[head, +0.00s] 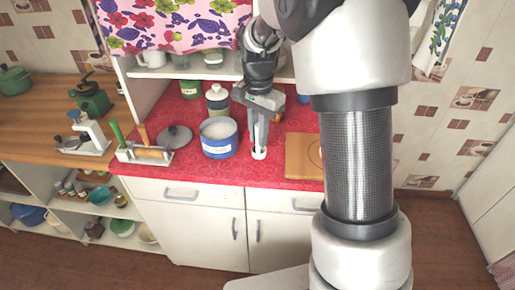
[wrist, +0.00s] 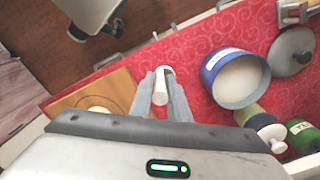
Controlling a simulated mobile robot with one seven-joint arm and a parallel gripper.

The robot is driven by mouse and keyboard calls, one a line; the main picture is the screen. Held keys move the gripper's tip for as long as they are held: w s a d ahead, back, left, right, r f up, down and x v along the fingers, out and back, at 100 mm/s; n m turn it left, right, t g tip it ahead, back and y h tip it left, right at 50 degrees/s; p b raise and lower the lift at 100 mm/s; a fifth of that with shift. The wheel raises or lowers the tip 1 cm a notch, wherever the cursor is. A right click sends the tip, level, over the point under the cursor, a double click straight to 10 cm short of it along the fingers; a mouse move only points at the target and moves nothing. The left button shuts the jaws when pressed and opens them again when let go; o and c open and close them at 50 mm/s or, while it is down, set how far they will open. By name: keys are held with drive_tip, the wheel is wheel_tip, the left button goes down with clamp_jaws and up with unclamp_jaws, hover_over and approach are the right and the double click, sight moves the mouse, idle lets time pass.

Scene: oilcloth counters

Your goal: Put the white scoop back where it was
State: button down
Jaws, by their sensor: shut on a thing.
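The white scoop (wrist: 161,86) is held between the two fingers of my gripper (wrist: 165,98) in the wrist view. In the head view my gripper (head: 260,140) points down over the red counter, with the scoop's white end (head: 259,153) just below the fingertips. I cannot tell whether the scoop touches the counter. A blue pot (head: 219,147) with white contents stands open to the left of my gripper. It also shows in the wrist view (wrist: 211,73), to the right of the fingers.
A wooden board (head: 298,157) lies right of my gripper. A grey lid (head: 174,137), a rack with a rolling pin (head: 147,155), a bottle (head: 217,101) and a green canister (head: 190,89) are around the pot. The red counter (head: 190,178) is clear along its front.

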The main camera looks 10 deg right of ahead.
drive_tip(key=shift+f, duration=2.1)
drive_tip(key=shift+f, duration=0.1)
drive_tip(key=shift+f, duration=0.15)
drive_tip(key=c, duration=1.7)
unclamp_jaws()
